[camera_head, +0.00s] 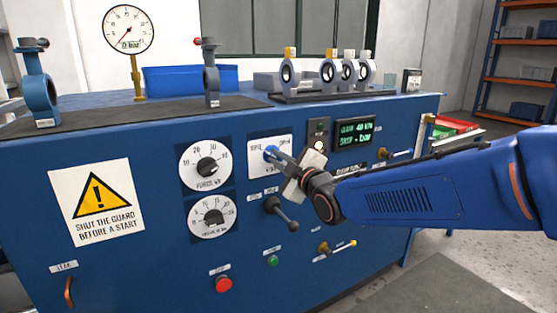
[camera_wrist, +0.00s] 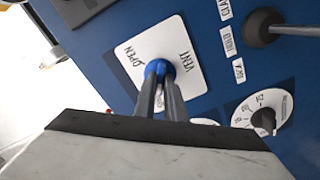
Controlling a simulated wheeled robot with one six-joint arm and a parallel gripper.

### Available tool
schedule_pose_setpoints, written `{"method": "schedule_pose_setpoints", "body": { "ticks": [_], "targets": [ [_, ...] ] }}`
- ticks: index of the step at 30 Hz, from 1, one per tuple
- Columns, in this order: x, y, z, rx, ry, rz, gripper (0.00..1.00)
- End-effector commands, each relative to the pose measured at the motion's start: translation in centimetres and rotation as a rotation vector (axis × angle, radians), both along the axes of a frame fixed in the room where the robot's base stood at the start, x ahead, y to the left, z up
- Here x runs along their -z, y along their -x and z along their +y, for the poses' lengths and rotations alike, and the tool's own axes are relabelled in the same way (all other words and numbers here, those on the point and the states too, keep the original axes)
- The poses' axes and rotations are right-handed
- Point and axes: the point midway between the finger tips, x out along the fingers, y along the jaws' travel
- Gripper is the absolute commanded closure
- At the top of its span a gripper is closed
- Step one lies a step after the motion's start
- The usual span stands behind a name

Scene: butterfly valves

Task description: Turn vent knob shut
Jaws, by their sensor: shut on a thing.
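The vent knob (camera_head: 270,152) is a small blue knob on a white plate (camera_head: 284,142) on the front of the blue bench. In the wrist view the blue knob (camera_wrist: 158,67) sits at the fingertips, and the plate (camera_wrist: 185,45) reads VENT and OPEN. My gripper (camera_head: 274,154) reaches in from the right, its two dark fingers closed on the knob. It also shows in the wrist view (camera_wrist: 160,76), with the fingers close together. The fingers hide part of the knob, so I cannot tell its exact turn angle.
Two dials (camera_head: 207,166) are left of the plate. A black lever (camera_head: 283,213) sits just below my gripper. A red button (camera_head: 223,284), a green button (camera_head: 272,260) and a brass-coloured lever (camera_head: 337,247) are lower. A lit display (camera_head: 354,133) is to the upper right.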

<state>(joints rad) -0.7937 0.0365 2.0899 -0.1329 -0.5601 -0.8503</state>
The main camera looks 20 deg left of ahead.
Motion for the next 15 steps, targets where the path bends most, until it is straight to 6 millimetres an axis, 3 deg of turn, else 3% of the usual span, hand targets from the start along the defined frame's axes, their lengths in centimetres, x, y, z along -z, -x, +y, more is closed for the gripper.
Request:
{"method": "schedule_pose_setpoints", "body": {
  "ticks": [15],
  "targets": [
    [0.23, 0.07, 0.00, -0.001, 0.069, -0.074, 1.00]
  ]
}}
